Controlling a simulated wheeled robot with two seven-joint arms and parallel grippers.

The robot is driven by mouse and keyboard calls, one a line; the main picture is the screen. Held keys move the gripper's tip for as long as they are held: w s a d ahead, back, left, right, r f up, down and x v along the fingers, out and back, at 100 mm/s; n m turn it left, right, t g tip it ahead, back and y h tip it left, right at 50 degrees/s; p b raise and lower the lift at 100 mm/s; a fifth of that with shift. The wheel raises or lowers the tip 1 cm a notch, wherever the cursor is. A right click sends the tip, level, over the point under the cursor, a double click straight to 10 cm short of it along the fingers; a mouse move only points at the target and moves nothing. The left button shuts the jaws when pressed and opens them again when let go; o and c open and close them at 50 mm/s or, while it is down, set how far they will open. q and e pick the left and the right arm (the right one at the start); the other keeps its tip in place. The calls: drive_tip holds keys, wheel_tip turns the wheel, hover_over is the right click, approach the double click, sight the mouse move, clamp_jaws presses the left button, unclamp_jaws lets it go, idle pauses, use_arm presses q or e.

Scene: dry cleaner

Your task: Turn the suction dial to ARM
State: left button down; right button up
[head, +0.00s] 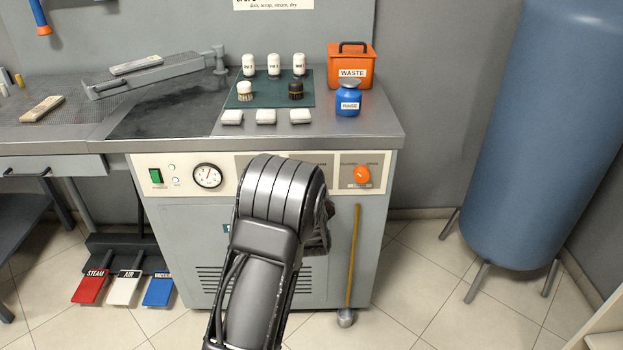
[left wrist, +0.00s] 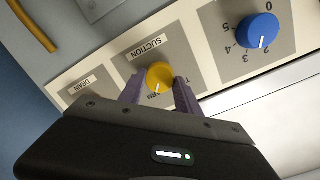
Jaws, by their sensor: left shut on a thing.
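The yellow suction dial (left wrist: 159,76) sits on a grey plate marked SUCTION in the left wrist view. The two purple fingers of my left gripper (left wrist: 156,82) are on either side of it, shut on it. A short pale mark shows on the dial's lower edge in that view, beside letters that look like ARM. The fingers partly cover the other lettering, so I cannot tell the exact setting. In the head view my left arm hides the dial and the gripper, in front of the cabinet's control panel (head: 228,176). My right gripper is in neither view.
A blue numbered dial (left wrist: 258,31) is beside the suction plate, and a DRAIN plate (left wrist: 80,87) is on its other side. An orange knob (head: 362,174) is on the panel's right. A yellow rod (head: 353,255) stands before the cabinet; a blue tank (head: 535,130) is further right.

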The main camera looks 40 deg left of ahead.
use_arm(q)
drive_tip(key=shift+m, duration=0.5)
drive_tip(key=c, duration=0.9)
unclamp_jaws()
drive_tip(key=shift+o, duration=0.2)
drive_tip(key=v, duration=0.7)
drive_tip(key=shift+s+d+p, duration=0.25)
drive_tip(key=shift+s+p, duration=0.05)
